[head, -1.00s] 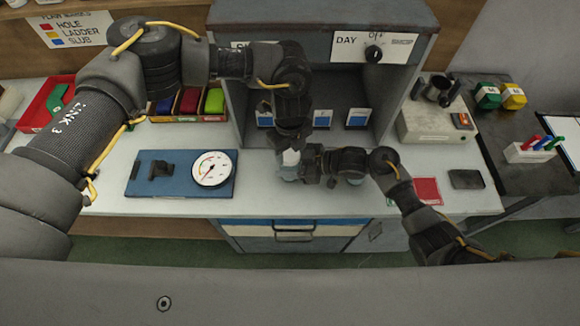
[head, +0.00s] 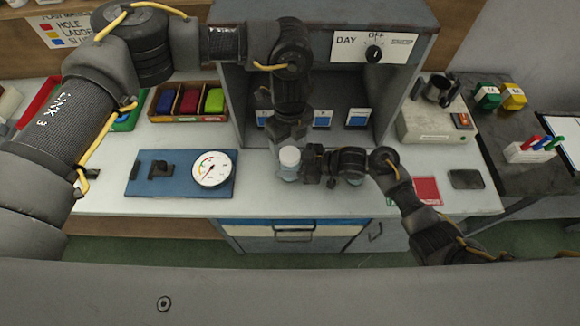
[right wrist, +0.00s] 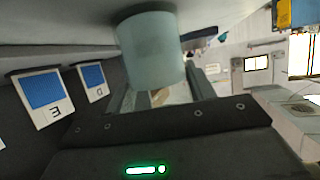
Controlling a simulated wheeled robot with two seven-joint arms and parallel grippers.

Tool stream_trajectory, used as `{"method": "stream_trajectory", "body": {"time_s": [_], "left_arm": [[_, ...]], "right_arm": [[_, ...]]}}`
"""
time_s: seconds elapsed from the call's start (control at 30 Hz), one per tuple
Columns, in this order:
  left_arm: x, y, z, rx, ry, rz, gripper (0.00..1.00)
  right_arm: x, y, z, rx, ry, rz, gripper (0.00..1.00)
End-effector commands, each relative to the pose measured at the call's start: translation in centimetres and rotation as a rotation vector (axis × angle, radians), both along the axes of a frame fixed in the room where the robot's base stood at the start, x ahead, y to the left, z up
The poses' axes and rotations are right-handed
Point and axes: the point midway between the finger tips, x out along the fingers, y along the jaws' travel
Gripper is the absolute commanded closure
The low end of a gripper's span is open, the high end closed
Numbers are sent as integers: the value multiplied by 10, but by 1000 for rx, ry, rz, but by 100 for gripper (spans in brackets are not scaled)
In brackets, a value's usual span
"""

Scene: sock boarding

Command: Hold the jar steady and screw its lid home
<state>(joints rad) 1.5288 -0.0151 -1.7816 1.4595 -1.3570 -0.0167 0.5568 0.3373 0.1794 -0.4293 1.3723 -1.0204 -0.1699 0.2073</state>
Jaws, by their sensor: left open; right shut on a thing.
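The jar (head: 288,173) stands upright on the bench in front of the grey booth, with a pale lid (head: 289,155) on its top. The head view does not show how tight the lid sits. My right gripper (head: 299,165) is shut on the jar's side, reaching in from the right. The pale, bluish jar wall also shows large in the right wrist view (right wrist: 152,50). My left gripper (head: 288,138) is open, just behind and above the lid and apart from it. Its fingertips are partly hard to make out.
A blue board with a round dial gauge (head: 212,169) lies to the left. Bins of coloured items (head: 189,103) stand behind it. Blue-marked cards (head: 322,119) stand inside the booth (head: 400,80). A red card (head: 427,190) and a dark pad (head: 466,179) lie to the right.

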Motion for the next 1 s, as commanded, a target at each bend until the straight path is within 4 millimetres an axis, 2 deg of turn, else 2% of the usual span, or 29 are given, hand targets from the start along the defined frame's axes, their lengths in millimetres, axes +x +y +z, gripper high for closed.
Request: {"method": "stream_trajectory", "body": {"time_s": [0.17, 0.3, 0.47, 0.77, 0.87, 1.0], "left_arm": [[1, 0, 2, 0, -1, 7, 31], [2, 0, 24, 0, -6, 82, 31], [0, 0, 35, 1, -2, 135, 31], [0, 0, 33, 1, 1, 136, 31], [0, 0, 25, 2, 1, 136, 31], [-1, 0, 6, 2, 3, 137, 31]], "right_arm": [[0, 0, 1, 1, -2, -1, 100], [0, 0, 0, 0, 0, -1, 100], [0, 0, 0, 0, -1, -1, 100], [0, 0, 0, 1, -2, -1, 100], [0, 0, 0, 1, -2, -1, 100], [0, 0, 0, 1, -2, -1, 100]]}}
